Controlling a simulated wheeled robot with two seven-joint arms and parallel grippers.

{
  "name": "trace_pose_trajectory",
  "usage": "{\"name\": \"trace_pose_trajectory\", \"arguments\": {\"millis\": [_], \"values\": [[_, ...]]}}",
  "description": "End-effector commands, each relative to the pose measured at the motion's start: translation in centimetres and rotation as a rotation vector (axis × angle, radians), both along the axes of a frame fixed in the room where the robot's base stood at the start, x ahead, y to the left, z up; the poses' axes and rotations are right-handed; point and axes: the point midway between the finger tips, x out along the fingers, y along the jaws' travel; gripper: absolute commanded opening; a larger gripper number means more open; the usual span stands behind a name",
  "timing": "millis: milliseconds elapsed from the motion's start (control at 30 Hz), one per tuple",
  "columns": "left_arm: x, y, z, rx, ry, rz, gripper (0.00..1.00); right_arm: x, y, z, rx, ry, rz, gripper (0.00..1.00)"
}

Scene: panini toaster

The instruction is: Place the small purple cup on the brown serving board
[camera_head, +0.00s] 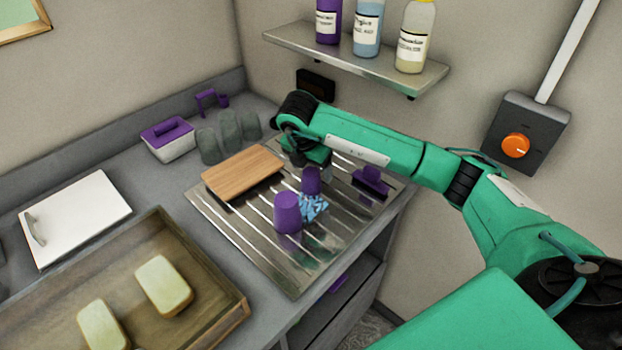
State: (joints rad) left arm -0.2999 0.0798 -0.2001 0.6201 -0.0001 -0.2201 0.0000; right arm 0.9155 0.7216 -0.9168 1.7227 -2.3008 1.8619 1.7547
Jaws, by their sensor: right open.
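The brown serving board (243,169) lies flat at the back left of the ribbed metal drainer. Two purple cups stand on the drainer: a small one (311,181) and, in front of it to the left, a larger one (288,213) that looks upside down. My right gripper (316,165) points down just behind and above the small cup, to the right of the board. It is open; its fingertips are small and partly hidden, and I cannot tell whether they touch the cup. My left gripper is out of view.
A blue-and-white patterned cloth (314,207) lies beside the cups. A purple-handled tool (371,182) is at the drainer's right. Grey rounded objects (229,133) and a purple-lidded box (168,139) stand behind the board. A bottle shelf (355,62) hangs above.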

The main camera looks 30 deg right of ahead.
Motion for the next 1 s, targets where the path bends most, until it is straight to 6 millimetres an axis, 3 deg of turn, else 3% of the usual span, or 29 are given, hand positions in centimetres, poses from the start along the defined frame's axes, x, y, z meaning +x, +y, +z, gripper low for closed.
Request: {"name": "trace_pose_trajectory", "arguments": {"millis": [133, 300, 567, 833, 1000], "values": [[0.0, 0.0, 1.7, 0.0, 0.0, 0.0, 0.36, 0.1, -0.1, -2.0, 0.0, 0.006, 0.001, 0.78], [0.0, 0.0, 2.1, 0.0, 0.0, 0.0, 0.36, 0.4, -0.5, -4.1, 0.001, 0.003, -0.001, 0.78], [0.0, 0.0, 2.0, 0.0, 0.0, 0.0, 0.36, 0.5, -0.6, -4.6, 0.0, 0.002, 0.001, 0.78], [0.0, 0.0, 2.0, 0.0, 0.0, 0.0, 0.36, 0.5, -0.6, -4.5, 0.0, 0.002, 0.001, 0.29], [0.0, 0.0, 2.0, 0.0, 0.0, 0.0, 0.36, 0.5, -0.6, -4.5, 0.001, 0.001, 0.001, 0.24]]}}
